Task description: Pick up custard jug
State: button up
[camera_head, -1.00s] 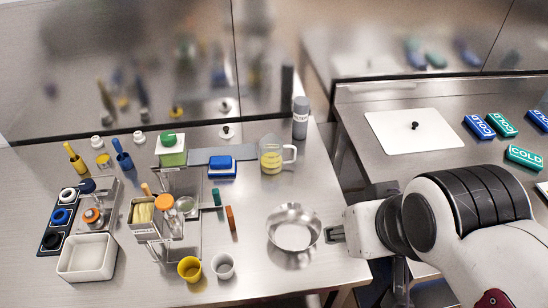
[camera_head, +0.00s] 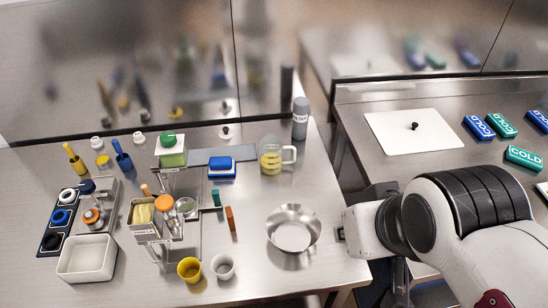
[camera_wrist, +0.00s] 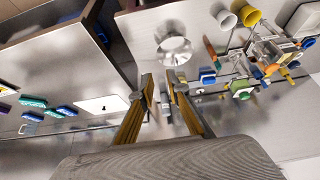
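The custard jug (camera_head: 271,160) is a clear jug with yellow contents and a handle on its right side. It stands upright near the back of the left table. In the wrist view it seems to lie beyond my fingertips, partly hidden by a finger, and is hard to make out. My gripper (camera_wrist: 159,77) shows two fingers apart with nothing between them. In the head view it is mostly hidden by my wrist, right of the metal bowl and well short of the jug.
A grey bottle (camera_head: 300,120) stands behind the jug on the right. A blue block (camera_head: 221,168) is to its left. A wire rack with containers (camera_head: 165,215) stands farther left. A gap separates the two tables.

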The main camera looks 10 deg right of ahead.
aim_at(278, 156)
jog(key=shift+w, duration=0.1)
jog(key=w+d+f+n+t, duration=0.1)
jog(key=w+d+f, duration=0.15)
jog(key=w, duration=0.65)
jog(key=w+d+f+t+h, duration=0.1)
jog(key=w+d, duration=0.2)
jog(key=w, duration=0.5)
jog(key=w+d+f+n+t, duration=0.1)
jog(key=w+d+t, duration=0.15)
jog(key=w, duration=0.65)
jog(key=w+a+f+n+y, duration=0.1)
jog(key=w+f+y, duration=0.1)
jog(key=f, duration=0.3)
jog(key=w+a+f+n+t+y, duration=0.1)
jog(key=w+f+y, duration=0.1)
jog(key=w+f, duration=0.3)
jog(key=w+a+f+t+y, duration=0.1)
jog(key=w+a+f, duration=0.1)
jog(key=f, duration=0.5)
jog(key=shift+w+f+n+y, duration=0.15)
jog(key=shift+w+n+y, duration=0.25)
jog(key=shift+w, duration=0.25)
jog(key=shift+s+a+f+y, duration=0.1)
jog(key=shift+a+f+y, duration=0.4)
jog(key=shift+f, duration=0.15)
jog(key=shift+x, duration=1.25)
